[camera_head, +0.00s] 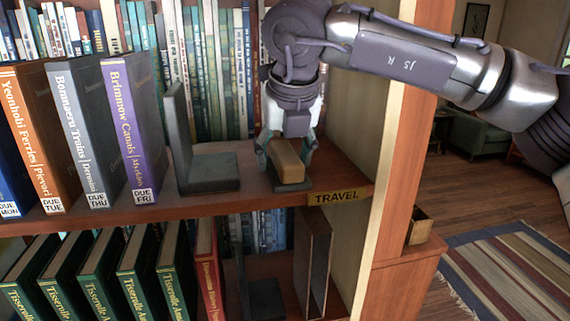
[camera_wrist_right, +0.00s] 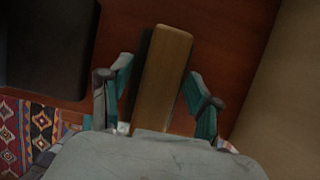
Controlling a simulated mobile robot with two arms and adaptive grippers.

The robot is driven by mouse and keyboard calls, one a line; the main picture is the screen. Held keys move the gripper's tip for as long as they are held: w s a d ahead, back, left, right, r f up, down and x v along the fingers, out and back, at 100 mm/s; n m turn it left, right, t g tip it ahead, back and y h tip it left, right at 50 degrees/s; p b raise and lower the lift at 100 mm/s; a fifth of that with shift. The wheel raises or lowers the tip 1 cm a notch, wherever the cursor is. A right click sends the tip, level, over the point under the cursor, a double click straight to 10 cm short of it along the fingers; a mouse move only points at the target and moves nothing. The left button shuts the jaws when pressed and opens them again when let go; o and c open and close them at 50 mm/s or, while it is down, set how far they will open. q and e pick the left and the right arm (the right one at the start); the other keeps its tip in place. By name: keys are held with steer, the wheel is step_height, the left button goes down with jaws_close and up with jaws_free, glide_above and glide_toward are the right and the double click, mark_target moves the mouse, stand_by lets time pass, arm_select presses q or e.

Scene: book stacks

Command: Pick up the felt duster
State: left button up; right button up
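The felt duster (camera_head: 287,162) is a tan wooden block with a dark underside. My left gripper is in neither view.
A dark metal bookend (camera_head: 208,170) stands left of the duster, beside several upright books such as the purple one (camera_head: 132,125). The shelf's side panel (camera_head: 362,120) is close on the right. A TRAVEL label (camera_head: 338,197) is on the front edge.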

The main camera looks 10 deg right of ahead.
mark_target(282, 146)
steer(key=shift+c, duration=0.8)
steer(key=shift+r, duration=0.1)
steer(key=shift+r+p, duration=0.3)
steer(key=shift+p, duration=0.35)
step_height(282, 146, up, 4)
steer(key=shift+f+b, duration=0.2)
steer(key=shift+b, duration=1.05)
steer(key=s+d+r+b, duration=0.4)
steer(key=s+r, duration=0.3)
steer(key=s, duration=0.4)
steer(key=shift+d+r, duration=0.1)
